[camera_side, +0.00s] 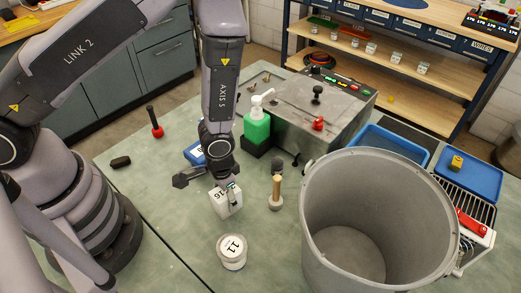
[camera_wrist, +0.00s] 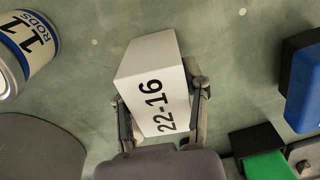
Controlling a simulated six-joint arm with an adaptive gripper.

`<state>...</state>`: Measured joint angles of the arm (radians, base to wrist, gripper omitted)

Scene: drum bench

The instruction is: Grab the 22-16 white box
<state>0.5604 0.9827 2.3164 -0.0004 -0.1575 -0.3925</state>
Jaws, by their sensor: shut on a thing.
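The white box (camera_wrist: 156,75) marked 22-16 sits between the two fingers of my gripper (camera_wrist: 160,108) in the wrist view. The fingers are shut on its sides. In the side view the box (camera_side: 222,203) shows below my wrist, with my gripper (camera_side: 228,190) at its top and part of the number visible. It is over the green bench top, near the middle. I cannot tell whether its bottom touches the bench.
A round tin marked 11 (camera_side: 232,252) stands in front of the box. A wooden-handled tool (camera_side: 276,192) stands to the right, beside the big grey drum (camera_side: 318,225). A blue box (camera_side: 194,153) and a green bottle (camera_side: 257,129) are behind.

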